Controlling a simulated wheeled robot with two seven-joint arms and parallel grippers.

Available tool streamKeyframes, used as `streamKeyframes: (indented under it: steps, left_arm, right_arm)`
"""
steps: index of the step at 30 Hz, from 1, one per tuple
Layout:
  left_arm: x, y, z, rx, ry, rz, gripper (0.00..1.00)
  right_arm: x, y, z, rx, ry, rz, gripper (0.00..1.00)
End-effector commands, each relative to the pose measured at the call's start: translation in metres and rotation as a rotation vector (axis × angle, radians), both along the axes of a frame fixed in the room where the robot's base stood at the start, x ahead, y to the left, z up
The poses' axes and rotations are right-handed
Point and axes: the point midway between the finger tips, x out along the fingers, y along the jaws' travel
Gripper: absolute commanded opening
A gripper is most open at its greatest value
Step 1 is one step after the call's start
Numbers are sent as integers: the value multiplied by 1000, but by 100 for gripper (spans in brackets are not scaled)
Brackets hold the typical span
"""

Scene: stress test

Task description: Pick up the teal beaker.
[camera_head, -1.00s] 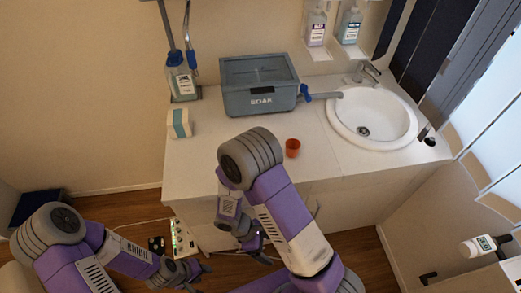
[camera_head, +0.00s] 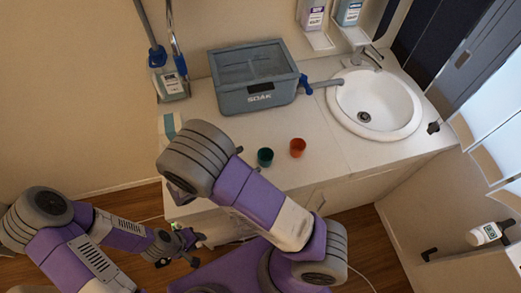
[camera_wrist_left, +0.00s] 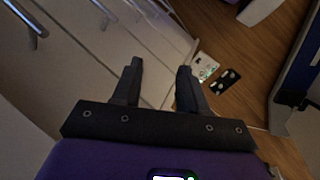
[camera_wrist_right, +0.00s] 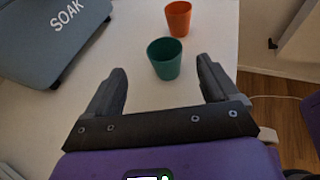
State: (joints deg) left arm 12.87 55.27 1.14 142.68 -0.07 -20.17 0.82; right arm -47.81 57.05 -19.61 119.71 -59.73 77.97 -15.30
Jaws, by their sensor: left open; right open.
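The teal beaker (camera_head: 265,157) stands upright on the white counter, just left of the orange cup. In the right wrist view the teal beaker (camera_wrist_right: 164,62) is open-topped and lies ahead, between the lines of the two fingers. My right gripper (camera_wrist_right: 161,73) is open and empty, with the beaker just beyond its fingertips; I see no contact. In the head view my right arm hides that gripper. My left gripper (camera_wrist_left: 159,68) is open and empty, low in front of the cabinet; it also shows in the head view (camera_head: 190,243).
The orange cup (camera_head: 298,147) stands close behind the teal beaker. A grey SOAK box (camera_head: 252,90) is at the back, with a sink (camera_head: 376,105) to the right. The counter (camera_head: 325,165) right of the cups is clear.

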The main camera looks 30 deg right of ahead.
Motion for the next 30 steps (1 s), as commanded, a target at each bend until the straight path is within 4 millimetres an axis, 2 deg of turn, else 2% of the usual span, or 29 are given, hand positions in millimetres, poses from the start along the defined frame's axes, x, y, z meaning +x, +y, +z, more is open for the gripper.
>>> streamKeyframes:
  steps: [12, 16, 22, 30]
  left_arm:
    - [0, 0, -8, 0, 0, 0, 43]
    - [0, 0, -8, 0, 0, 0, 43]
    - [0, 0, -8, 0, 0, 0, 43]
    - [0, 0, -8, 0, 0, 0, 43]
  right_arm:
    - [7, -51, -22, 2, 2, -4, 88]
    - [8, -58, -25, 2, 0, -3, 88]
    - [9, -59, -24, 3, 0, -2, 88]
    - [9, -58, -24, 3, 0, -2, 46]
